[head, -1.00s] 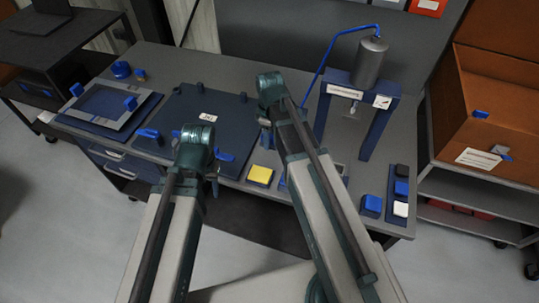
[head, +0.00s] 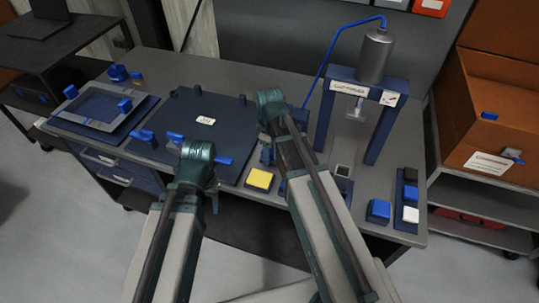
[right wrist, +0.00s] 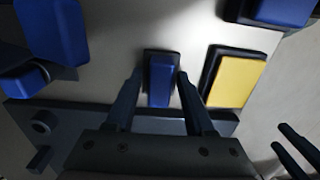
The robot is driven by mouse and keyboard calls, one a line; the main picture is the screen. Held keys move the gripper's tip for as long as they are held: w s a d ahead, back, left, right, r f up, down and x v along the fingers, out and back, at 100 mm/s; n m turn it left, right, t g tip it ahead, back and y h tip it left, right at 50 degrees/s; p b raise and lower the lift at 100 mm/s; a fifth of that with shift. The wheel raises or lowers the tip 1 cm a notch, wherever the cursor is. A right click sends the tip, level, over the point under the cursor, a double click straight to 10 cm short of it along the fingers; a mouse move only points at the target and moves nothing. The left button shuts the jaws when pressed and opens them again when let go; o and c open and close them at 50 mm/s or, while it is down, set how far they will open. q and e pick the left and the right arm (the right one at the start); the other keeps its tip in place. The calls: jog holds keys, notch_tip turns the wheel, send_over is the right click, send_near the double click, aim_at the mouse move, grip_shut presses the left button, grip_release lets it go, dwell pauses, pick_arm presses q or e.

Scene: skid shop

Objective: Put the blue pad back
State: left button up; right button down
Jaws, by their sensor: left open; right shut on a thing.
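A small blue pad with a dark base (right wrist: 160,85) sits between the fingers of my right gripper (right wrist: 159,76), which is shut on it, in the right wrist view. In the head view my right arm hides most of that spot. A yellow pad on a dark base (head: 258,180) lies beside it on the bench, also in the right wrist view (right wrist: 236,77). A dark tray at the bench's right holds a black, a blue (head: 410,194) and a white pad. Another blue block (head: 379,211) stands left of the tray. My left gripper (head: 213,190) is open near the front edge.
A press frame (head: 340,86) with a metal cylinder (head: 375,57) stands at the back right. A dark plate with blue clamps (head: 205,102) and a grey frame (head: 85,105) lie to the left. An orange bin (head: 490,105) is on a cart at the right.

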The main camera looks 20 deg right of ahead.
jog(key=shift+f, duration=0.15)
jog(key=shift+c, duration=1.3)
grip_release()
notch_tip(320, 180, up, 12)
jog(key=r+p, duration=0.1)
jog(key=p, duration=1.1)
jog(key=s+a+m+h, duration=0.1)
jog(key=s+a+m, duration=0.6)
jog(key=s+a, duration=0.3)
jog(key=s, duration=0.4)
jog(key=shift+s+a+f, duration=0.15)
jog(key=shift+a+f, duration=0.1)
